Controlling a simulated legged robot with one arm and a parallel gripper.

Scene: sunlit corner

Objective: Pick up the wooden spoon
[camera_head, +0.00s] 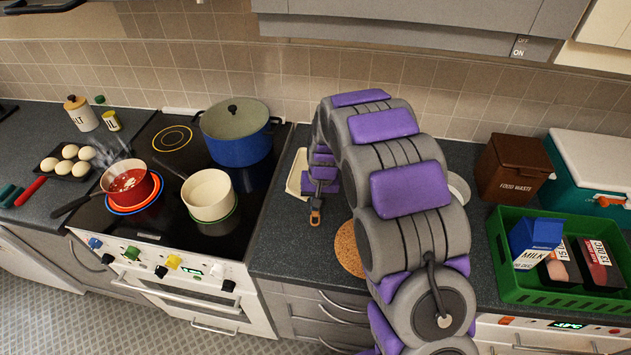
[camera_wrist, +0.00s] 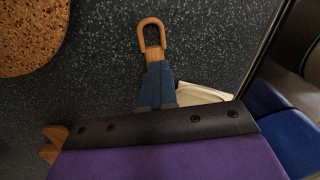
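The loop also shows in the head view (camera_head: 315,216), just below my arm's end. I cannot tell whether this is the wooden spoon. A pale dish (camera_head: 297,172) lies behind it, partly hidden.
A round cork mat (camera_head: 346,250) lies right of the handle. The black hob at left carries a large blue pot (camera_head: 236,135), a red pan (camera_head: 130,188) and a cream pan (camera_head: 209,195). A green crate (camera_head: 515,285) and a brown food waste bin (camera_head: 516,166) stand at right.

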